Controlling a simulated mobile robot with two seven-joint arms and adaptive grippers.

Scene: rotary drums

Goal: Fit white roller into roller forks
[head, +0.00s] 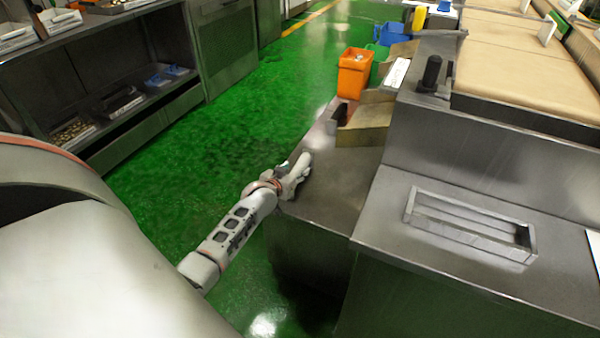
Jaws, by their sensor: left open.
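My left gripper (292,182) is at the left edge of the steel bench (338,185), near the middle of the head view. It is open. A short white cylindrical shape (302,162), which looks like the white roller, is right at its fingers; I cannot tell whether they touch it. A grey metal frame (408,205) with raised ends and long bars lies on the steel top at the right. It looks like the roller forks and stands well apart from my left gripper. My right gripper is not in view.
A wooden block (366,125) sits at the back of the bench, with an orange bin (354,72) beyond it. A black knob (431,72) stands on the raised machine top. Shelves (110,60) line the left. The green floor (240,130) between is clear.

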